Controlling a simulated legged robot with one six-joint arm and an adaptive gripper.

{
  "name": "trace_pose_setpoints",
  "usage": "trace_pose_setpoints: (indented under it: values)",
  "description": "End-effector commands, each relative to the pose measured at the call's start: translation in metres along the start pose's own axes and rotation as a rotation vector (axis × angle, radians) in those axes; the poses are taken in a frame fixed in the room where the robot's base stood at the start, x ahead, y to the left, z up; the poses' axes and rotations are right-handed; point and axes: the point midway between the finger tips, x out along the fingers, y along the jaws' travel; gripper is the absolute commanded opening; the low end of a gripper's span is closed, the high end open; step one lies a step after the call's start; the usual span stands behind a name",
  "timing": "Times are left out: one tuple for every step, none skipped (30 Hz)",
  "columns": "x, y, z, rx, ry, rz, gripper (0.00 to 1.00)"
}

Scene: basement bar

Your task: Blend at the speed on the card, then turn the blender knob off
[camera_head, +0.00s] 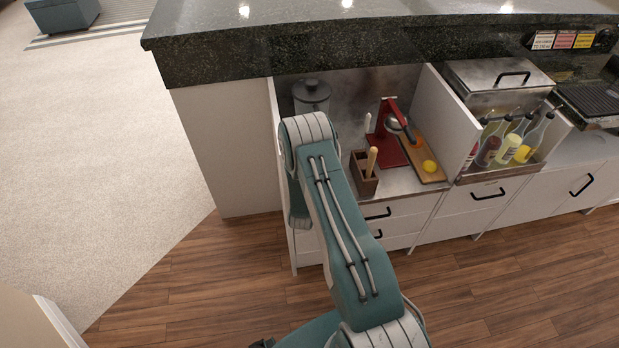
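A grey jar with a dark lid (311,92), likely the blender, stands in the left corner of the counter bay below the bar top. My arm covers its lower part, so no base or knob shows. Several small cards in white, pink and yellow (564,41) stand on a dark holder at the upper right. Their print is too small to read, and I cannot tell whether one is the speed card. My gripper is hidden behind my own arm, which reaches up toward the bay.
In the bay are a red press (389,145), a wooden utensil box (364,178) and a cutting board (417,158) with a yellow fruit (429,166). Bottles (512,143) stand in a rack to the right. The dark stone bar top (250,45) overhangs the bay. The wood floor (200,275) is clear.

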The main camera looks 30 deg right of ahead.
Motion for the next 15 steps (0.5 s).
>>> trace_pose_setpoints:
  values:
    - [0.0004, -0.0021, -0.0033, -0.007, 0.009, -0.003, 0.0]
    - [0.0003, -0.0022, -0.0034, -0.01, 0.009, -0.003, 0.0]
    - [0.0003, -0.0023, -0.0035, -0.012, 0.009, -0.002, 0.0]
    - [0.0003, -0.0023, -0.0035, -0.014, 0.009, -0.002, 0.0]
    - [0.0003, -0.0024, -0.0035, -0.014, 0.009, -0.001, 0.0]
    - [0.0003, -0.0024, -0.0036, -0.015, 0.009, -0.001, 0.0]
    - [0.0003, -0.0025, -0.0036, -0.015, 0.009, -0.002, 0.0]
    - [0.0003, -0.0025, -0.0037, -0.015, 0.009, -0.002, 0.0]
    - [0.0003, -0.0026, -0.0037, -0.015, 0.01, -0.002, 0.0]
    - [0.0003, -0.0026, -0.0037, -0.014, 0.01, -0.002, 0.0]
    - [0.0003, -0.0027, -0.0037, -0.014, 0.01, -0.002, 0.0]
    - [0.0003, -0.0027, -0.0038, -0.014, 0.01, -0.003, 0.0]
    - [0.0002, -0.0028, -0.0038, -0.014, 0.01, -0.003, 0.0]
    - [0.0002, -0.0029, -0.0038, -0.014, 0.01, -0.003, 0.0]
    - [0.0002, -0.0029, -0.0038, -0.014, 0.01, -0.003, 0.65]
